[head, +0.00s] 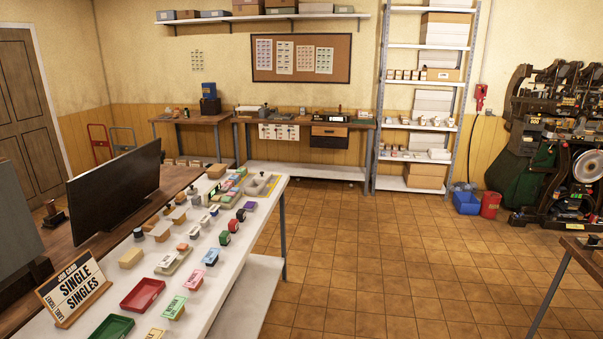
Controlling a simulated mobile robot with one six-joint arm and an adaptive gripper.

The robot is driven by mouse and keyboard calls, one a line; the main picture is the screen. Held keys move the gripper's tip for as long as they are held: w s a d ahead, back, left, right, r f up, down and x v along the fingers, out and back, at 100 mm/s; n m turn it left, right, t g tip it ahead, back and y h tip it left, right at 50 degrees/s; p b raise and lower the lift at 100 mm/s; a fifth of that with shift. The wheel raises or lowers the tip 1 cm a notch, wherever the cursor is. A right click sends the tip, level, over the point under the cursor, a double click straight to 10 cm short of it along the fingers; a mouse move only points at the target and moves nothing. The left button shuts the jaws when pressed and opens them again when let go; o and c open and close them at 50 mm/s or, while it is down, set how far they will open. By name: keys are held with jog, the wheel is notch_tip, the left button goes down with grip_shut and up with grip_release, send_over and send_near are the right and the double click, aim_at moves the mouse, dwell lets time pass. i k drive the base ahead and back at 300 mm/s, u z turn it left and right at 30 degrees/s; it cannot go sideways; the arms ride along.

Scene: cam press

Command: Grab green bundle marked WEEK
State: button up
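A small light-green bundle (174,307) with dark print on top lies on the white table (222,298) at the lower left. It is between the red tray (143,295) and the table's right edge. Its print is too small to read surely, so I cannot confirm that it says WEEK. Other green pieces lie near the table's far end, also too small to read. My gripper is not in view.
Pink (195,281), blue (212,257) and yellow (156,334) bundles lie near the green one. A green tray (112,328), a sign reading SINGLE SINGLES (74,290) and a monitor (116,194) stand leftward. The tiled floor (370,265) right of the table is clear.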

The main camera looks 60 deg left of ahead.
aim_at(243, 171)
jog(key=u, duration=2.3)
jog(key=i, duration=2.6)
jog(key=z, duration=0.05)
